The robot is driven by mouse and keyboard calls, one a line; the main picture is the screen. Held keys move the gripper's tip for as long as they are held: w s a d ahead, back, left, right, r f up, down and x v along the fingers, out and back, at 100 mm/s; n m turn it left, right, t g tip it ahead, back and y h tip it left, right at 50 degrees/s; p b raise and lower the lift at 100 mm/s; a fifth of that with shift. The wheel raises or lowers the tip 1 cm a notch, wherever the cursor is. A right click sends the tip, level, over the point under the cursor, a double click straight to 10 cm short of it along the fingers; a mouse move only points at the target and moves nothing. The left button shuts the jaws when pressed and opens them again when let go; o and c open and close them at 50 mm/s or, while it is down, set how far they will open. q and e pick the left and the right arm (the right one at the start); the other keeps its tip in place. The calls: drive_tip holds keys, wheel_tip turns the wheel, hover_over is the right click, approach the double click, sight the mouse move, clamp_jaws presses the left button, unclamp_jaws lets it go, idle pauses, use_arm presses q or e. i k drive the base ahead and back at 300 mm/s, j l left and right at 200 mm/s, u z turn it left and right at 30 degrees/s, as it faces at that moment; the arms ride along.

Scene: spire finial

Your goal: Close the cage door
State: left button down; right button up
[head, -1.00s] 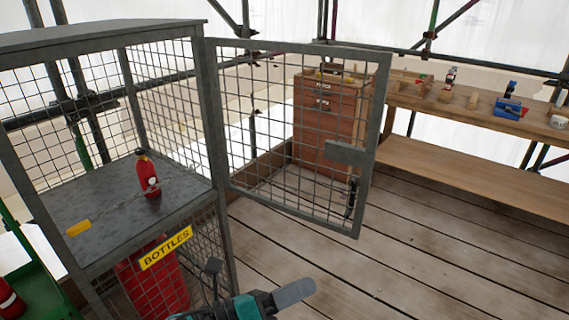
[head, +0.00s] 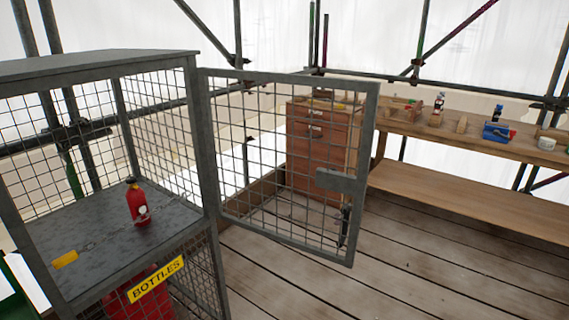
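The cage door (head: 328,181) is a grey steel frame with wire mesh. It stands wide open, swung out to the right from its hinge side at the cage's right front post. A grey plate and a dark handle or latch (head: 345,226) sit at its free edge. The grey mesh cage (head: 204,150) stands at the left, with a red bottle (head: 138,204) upright on its shelf (head: 95,220). A yellow tag lies on the shelf by a chain. Neither of my grippers shows in the head view now.
A yellow "BOTTLES" sign (head: 156,279) is on the cage front, with a larger red cylinder (head: 140,300) below. A brown drawer cabinet (head: 318,150) and a wooden workbench (head: 455,200) stand behind the door. The plank floor (head: 420,280) is clear at front right.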

sight(354, 186)
drive_tip(key=i+l+u, duration=0.15)
drive_tip(key=l, duration=0.2)
drive_tip(key=i+l+u, duration=0.15)
drive_tip(key=l, duration=0.2)
drive_tip(key=i+l+u, duration=0.15)
drive_tip(key=l+u, duration=0.2)
drive_tip(key=l, duration=0.15)
drive_tip(key=l+u, duration=0.4)
drive_tip(key=l, duration=0.15)
drive_tip(key=l+u, duration=0.35)
drive_tip(key=l, duration=0.25)
drive_tip(key=i+l+u, duration=0.15)
drive_tip(key=l+u, duration=0.4)
drive_tip(key=l, duration=0.3)
drive_tip(key=i+l+u, duration=0.15)
drive_tip(key=l, duration=0.25)
drive_tip(key=l+u, duration=0.15)
drive_tip(key=l, duration=0.2)
drive_tip(key=i, duration=0.05)
